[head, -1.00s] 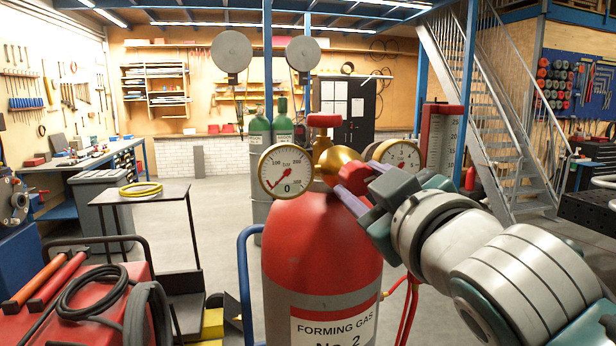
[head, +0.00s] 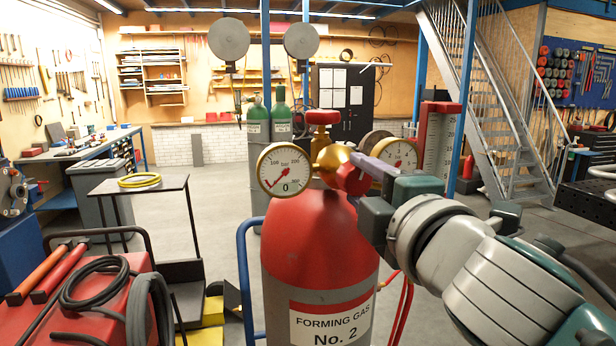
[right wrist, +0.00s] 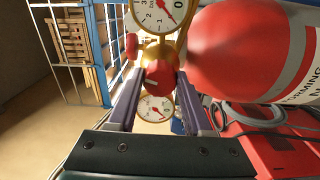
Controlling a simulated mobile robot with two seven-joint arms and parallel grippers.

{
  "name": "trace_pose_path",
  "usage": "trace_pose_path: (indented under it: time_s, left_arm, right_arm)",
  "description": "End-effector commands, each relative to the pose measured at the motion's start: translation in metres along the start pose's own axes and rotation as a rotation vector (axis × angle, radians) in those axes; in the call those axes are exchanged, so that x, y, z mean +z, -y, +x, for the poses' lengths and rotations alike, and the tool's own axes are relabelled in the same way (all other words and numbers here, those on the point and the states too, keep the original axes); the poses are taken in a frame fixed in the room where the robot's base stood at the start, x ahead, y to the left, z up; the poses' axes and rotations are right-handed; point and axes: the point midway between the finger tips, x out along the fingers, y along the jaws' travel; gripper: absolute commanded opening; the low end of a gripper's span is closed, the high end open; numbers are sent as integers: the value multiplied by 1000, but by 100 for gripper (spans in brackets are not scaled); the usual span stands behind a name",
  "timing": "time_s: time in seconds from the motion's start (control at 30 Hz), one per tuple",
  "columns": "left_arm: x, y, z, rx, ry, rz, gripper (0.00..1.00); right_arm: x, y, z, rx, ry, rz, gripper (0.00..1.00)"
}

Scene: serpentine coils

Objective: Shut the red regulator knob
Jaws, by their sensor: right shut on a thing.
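The red regulator knob (head: 352,179) sits on the front of the brass regulator (head: 333,155), on top of a red gas cylinder (head: 320,240) labelled "FORMING GAS No. 2". My right gripper (head: 364,171) reaches in from the right, with a purple finger showing above the knob's right side. In the right wrist view, the red knob (right wrist: 160,75) lies between the tips of my two purple fingers (right wrist: 160,80), which are shut on it. A white round gauge (head: 285,170) is left of the regulator and another (head: 396,154) is behind my fingers. My left gripper is out of view.
A red valve handwheel (head: 323,118) stands just above the regulator. A red-framed scale (head: 438,140) stands right of the gauges. A blue cart handle (head: 243,270) runs beside the cylinder. Red hoses (head: 402,310) hang at its right. A red case (head: 90,310) with black cable is at lower left.

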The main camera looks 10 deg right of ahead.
Motion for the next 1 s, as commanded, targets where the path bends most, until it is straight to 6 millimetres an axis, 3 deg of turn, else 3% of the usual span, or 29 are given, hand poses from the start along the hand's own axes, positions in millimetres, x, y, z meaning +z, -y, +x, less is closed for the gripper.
trace_pose_path:
  time_s: [0.4,1.0]
  left_arm:
    - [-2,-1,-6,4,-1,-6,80]
    - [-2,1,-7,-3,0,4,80]
  right_arm:
    - [0,-1,0,0,-1,-253,0]
    - [0,0,0,-1,0,-317,0]
